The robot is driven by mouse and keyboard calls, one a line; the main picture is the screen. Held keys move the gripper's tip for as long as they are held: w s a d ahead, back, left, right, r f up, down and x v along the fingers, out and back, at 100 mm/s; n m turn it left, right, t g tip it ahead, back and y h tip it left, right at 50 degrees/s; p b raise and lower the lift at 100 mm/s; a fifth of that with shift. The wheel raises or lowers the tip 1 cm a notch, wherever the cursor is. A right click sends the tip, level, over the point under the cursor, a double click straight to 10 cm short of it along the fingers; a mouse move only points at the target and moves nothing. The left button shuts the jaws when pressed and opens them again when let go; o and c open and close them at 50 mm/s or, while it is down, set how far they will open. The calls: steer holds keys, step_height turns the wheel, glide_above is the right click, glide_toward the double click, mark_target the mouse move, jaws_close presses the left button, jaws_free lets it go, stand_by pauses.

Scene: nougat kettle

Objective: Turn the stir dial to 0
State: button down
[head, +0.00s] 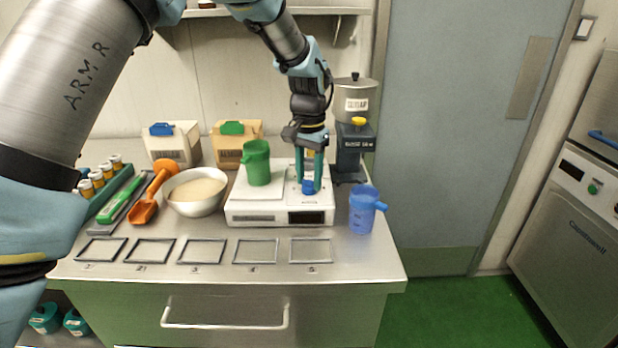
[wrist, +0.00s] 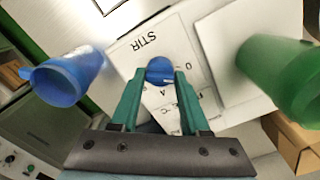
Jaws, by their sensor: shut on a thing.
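The blue stir dial (head: 308,187) is on the top right of the white stirrer unit (head: 243,207). My gripper (head: 310,183) points straight down over it, its green fingers shut on the dial. In the wrist view the dial (wrist: 160,69) sits between the two fingertips. The STIR label (wrist: 147,43) reads upside down beside it. A 0 mark (wrist: 188,67) is printed just right of the dial, with other marks below, partly hidden by the fingers. I cannot tell which mark the dial points to.
A green jug (head: 257,165) stands on the unit's plate, left of my gripper. A blue jug (head: 362,210) stands close to its right. A dark grey machine (head: 351,150) with a metal hopper is behind. A bowl of powder (head: 196,195) is left. Empty frames (head: 255,251) line the front.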

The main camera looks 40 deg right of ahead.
mark_target(308, 180)
steer(key=shift+n, duration=1.2)
steer(key=shift+c, duration=2)
jaws_free()
steer(key=shift+r, duration=0.1)
step_height(308, 180, up, 11)
steer(key=b, duration=0.3)
steer(key=shift+f, duration=0.2)
